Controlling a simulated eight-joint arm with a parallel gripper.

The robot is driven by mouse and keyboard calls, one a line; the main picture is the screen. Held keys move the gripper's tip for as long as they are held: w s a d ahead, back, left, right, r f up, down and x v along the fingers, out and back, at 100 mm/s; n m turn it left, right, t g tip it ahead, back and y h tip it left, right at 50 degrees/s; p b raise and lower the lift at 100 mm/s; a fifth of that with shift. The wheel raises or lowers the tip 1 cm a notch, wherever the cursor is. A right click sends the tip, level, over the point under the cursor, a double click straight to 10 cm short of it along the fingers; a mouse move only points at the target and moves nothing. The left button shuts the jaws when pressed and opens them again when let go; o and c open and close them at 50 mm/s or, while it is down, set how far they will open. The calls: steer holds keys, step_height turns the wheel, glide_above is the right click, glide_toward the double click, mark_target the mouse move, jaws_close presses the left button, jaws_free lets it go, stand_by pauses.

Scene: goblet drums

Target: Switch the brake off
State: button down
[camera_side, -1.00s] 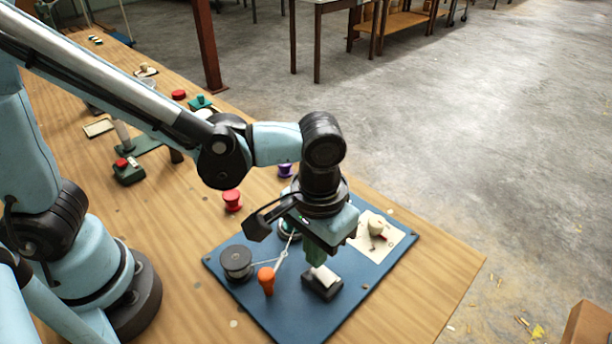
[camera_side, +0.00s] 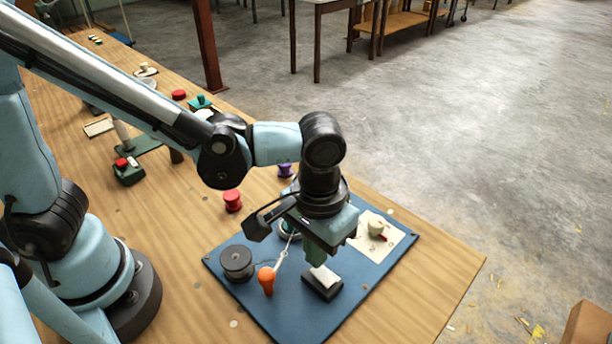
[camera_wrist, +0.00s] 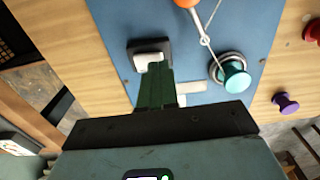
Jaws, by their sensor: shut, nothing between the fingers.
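A black rocker switch with a white rocker (camera_side: 324,279) sits on the blue board (camera_side: 375,280); it also shows in the wrist view (camera_wrist: 150,50). No label on it is readable, so I cannot tell for sure that it is the brake. My gripper (camera_side: 319,261) is shut and empty, pointing down, with its green fingertips at the white rocker. In the wrist view, the fingertips (camera_wrist: 158,66) overlap the rocker's near edge. I cannot tell whether they press on it, and they hide part of it.
On the board are a dark drum (camera_side: 236,262), an orange-handled lever (camera_side: 267,277) with a cord, a teal knob (camera_wrist: 236,80), and a cream dial (camera_side: 376,228) on a pale plate. Red (camera_side: 232,200) and purple (camera_side: 285,170) spools stand on the table behind.

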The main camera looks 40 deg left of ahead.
steer(key=shift+f, duration=1)
stand_by(0.6)
steer(key=shift+r, duration=3.55)
steer(key=w+a+r+t, duration=0.1)
steer(key=a+t, duration=0.2)
steer(key=a, duration=0.7)
steer(key=w+a+r+t, duration=0.1)
steer(key=a+t, duration=0.3)
steer(key=a, duration=0.6)
steer(key=shift+w+r, duration=0.25)
steer(key=shift+r, duration=0.2)
